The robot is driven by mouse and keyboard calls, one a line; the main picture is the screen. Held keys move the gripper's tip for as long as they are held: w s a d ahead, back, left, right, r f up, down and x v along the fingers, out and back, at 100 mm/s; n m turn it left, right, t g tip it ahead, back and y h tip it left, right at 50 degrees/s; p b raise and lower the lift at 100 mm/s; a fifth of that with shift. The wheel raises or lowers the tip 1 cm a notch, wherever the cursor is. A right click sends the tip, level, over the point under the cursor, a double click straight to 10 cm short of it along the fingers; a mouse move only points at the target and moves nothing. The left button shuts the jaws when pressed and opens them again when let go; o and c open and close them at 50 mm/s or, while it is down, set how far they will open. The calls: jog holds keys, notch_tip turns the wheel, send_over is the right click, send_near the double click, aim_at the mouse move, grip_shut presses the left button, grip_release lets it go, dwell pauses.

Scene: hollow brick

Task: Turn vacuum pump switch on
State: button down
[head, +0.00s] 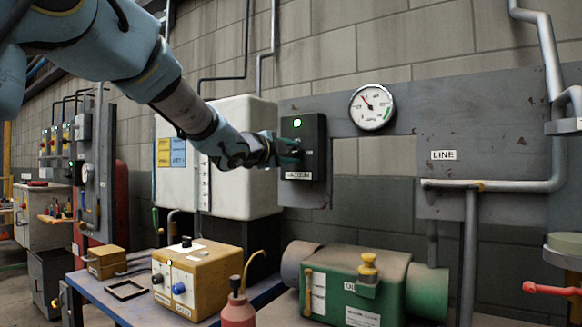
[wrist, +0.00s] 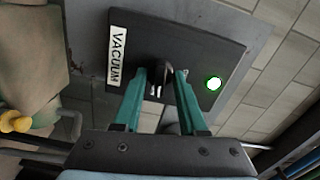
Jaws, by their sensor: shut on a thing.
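The vacuum switch box (head: 318,145) is a dark box on a grey wall panel, with a "VACUUM" label at its lower edge and a lit green lamp near its top. It fills the upper part of the wrist view (wrist: 200,40), where the label is at left and the lit green lamp at right. A black rotary knob (wrist: 155,72) sits in the middle of the box. My gripper (wrist: 158,80) has its two teal fingers on either side of the knob, shut on it. In the head view my gripper (head: 285,150) reaches the box from the left and partly hides the knob.
A round gauge (head: 372,108) is on the wall panel right of the box. A white tank (head: 235,185) stands behind my arm. Below are a yellow control box (head: 200,280) on a blue bench and a green pump (head: 360,285). Pipes run along the right wall.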

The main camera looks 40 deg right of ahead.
jog(key=shift+f+m+b, duration=0.1)
jog(key=shift+m+b, duration=0.7)
jog(key=shift+m, duration=0.1)
jog(key=shift+c, duration=2.4)
grip_release()
jog(key=shift+a, duration=0.1)
jog(key=b+v, duration=0.2)
jog(key=v, duration=0.8)
jog(key=shift+a, duration=0.3)
